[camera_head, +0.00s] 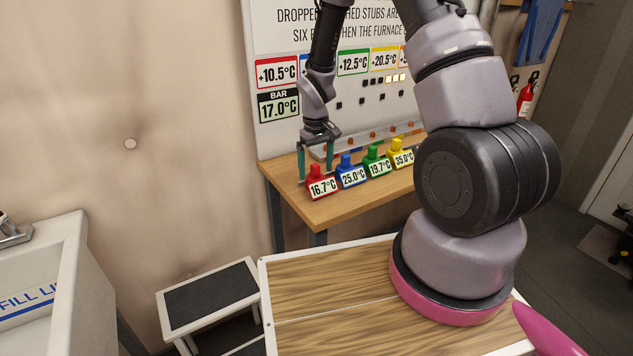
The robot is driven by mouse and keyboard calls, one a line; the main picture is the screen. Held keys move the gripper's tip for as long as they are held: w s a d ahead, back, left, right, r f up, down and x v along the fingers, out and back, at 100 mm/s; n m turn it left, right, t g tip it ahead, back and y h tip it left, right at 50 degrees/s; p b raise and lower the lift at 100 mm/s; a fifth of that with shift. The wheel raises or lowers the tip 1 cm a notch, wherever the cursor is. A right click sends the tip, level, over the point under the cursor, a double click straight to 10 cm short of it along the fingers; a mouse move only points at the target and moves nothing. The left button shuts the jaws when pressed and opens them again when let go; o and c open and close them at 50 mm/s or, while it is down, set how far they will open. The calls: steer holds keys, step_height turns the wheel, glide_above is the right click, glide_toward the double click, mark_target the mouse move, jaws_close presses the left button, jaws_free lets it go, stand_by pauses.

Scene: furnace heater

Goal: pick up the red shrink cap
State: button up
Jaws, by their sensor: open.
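The red shrink cap (315,179) stands at the left end of a row of coloured caps on the wooden bench (345,206). Its front label reads 16.7°C. My gripper (315,166) points down at the red cap, with one teal finger to the left of it and the other behind and to the right. The fingers are apart, and their tips are around the level of the cap's upper part. I cannot tell whether either finger touches it.
A blue cap (347,172), a green cap (375,162) and a yellow cap (401,154) stand in line to the right, close together. A white board (275,135) with temperature labels rises behind the bench. A step stool (208,297) and a white basin (55,275) are at the left.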

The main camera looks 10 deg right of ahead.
mark_target(316, 178)
steer(key=shift+d+f, duration=0.1)
steer(key=shift+f, duration=1.8)
steer(key=c, duration=1.4)
steer(key=shift+r, duration=0.15)
